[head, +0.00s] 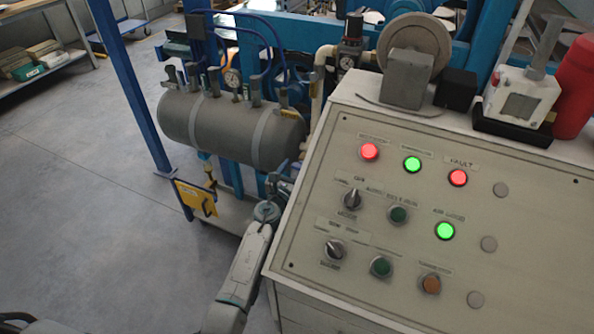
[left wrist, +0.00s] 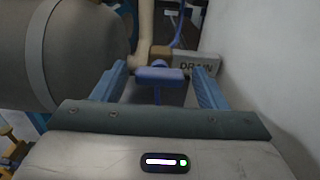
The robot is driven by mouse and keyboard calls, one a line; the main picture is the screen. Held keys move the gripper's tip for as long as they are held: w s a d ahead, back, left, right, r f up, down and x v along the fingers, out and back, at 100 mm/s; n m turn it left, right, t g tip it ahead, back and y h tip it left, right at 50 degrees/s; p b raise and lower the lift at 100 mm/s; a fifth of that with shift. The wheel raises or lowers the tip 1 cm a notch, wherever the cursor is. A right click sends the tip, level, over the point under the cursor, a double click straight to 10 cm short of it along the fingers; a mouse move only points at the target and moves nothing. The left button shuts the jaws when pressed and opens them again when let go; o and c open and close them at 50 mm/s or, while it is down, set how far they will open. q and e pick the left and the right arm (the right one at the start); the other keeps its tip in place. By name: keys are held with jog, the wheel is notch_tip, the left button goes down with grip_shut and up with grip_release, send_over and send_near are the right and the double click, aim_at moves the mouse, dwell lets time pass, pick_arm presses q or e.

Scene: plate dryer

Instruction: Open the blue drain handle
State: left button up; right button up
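The blue drain handle (left wrist: 160,74) is a small flat bar on a thin blue stem, below a brass-coloured fitting. It shows in the left wrist view beside a grey tag (left wrist: 196,65) reading DRAIN. My left gripper (left wrist: 160,82) is open, with one blue finger on each side of the handle. A gap shows between the handle and each finger, and I see no clear contact. In the head view my left gripper (head: 284,186) reaches in beside the control panel, below the tank's right end. I cannot make out the handle there. My right gripper is not in view.
The grey tank (head: 225,122) stands just left of my gripper. The sloped control panel (head: 330,215) with lamps and knobs is close on the right. A pale pipe (left wrist: 145,35) rises behind the handle. A yellow sign (head: 195,198) hangs at left; open floor lies beyond.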

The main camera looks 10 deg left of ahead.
pick_arm(q)
jog(key=c, duration=0.7)
jog(key=shift+c, duration=0.6)
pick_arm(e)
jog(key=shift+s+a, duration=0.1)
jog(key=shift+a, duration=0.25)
